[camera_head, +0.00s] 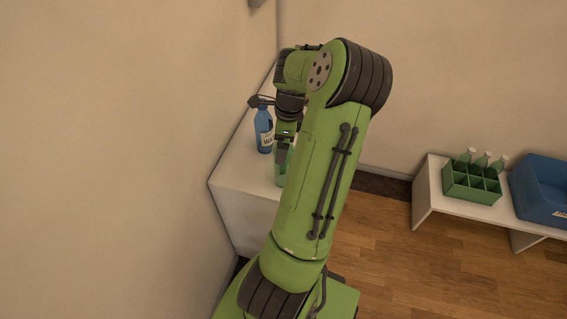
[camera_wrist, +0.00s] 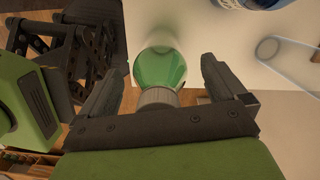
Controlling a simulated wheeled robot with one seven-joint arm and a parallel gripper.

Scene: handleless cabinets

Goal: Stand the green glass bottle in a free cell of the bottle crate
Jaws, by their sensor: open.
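The green glass bottle (camera_wrist: 160,66) stands on the white cabinet top, with its grey neck end toward my wrist. In the head view the bottle (camera_head: 281,177) is mostly hidden behind my arm. My gripper (camera_wrist: 161,62) is open, with one finger on each side of the bottle and visible gaps between. In the head view my gripper (camera_head: 283,152) points down over the cabinet top. The green bottle crate (camera_head: 472,194) sits on a low white bench at right. Bottles stand in its back row; the front cells look empty.
A blue bottle (camera_head: 264,131) with a white label stands on the white cabinet (camera_head: 235,178) close to my gripper. A clear glass object (camera_wrist: 287,54) shows at right in the wrist view. A blue bin (camera_head: 540,192) is beside the crate on the bench (camera_head: 430,187). Wooden floor lies open between.

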